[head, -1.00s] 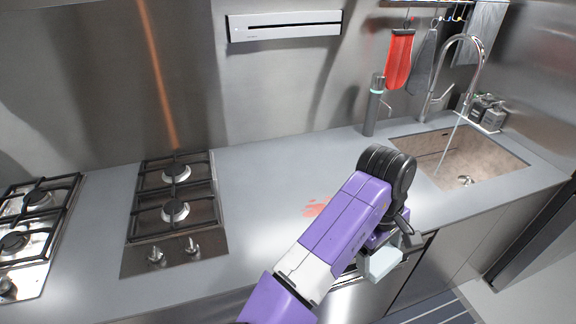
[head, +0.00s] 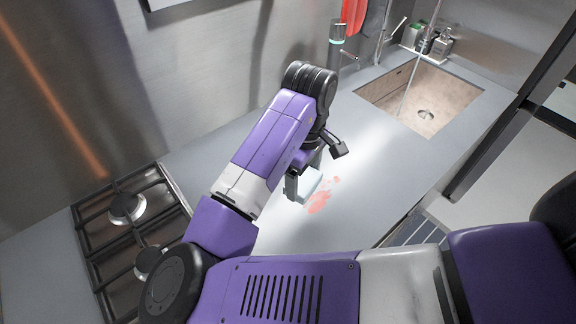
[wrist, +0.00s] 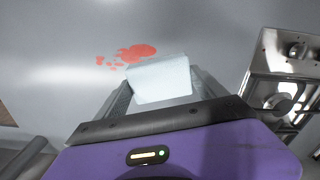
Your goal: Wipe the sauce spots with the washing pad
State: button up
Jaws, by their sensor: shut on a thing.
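Red sauce spots (head: 320,200) lie on the grey counter (head: 375,200). In the wrist view the sauce spots (wrist: 136,53) show as one larger blotch with smaller dots to its left. The pale blue-white washing pad (head: 307,184) is in my gripper (head: 303,190). In the wrist view my gripper (wrist: 160,92) is shut on the washing pad (wrist: 160,80), one finger on each side. The pad's far edge lies close beside the large blotch. I cannot tell whether the pad touches the counter.
The counter around the spots is clear.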

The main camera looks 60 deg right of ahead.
jog(key=shift+f+b, duration=0.35)
jog(key=shift+f, duration=2.1)
jog(key=shift+a, duration=0.1)
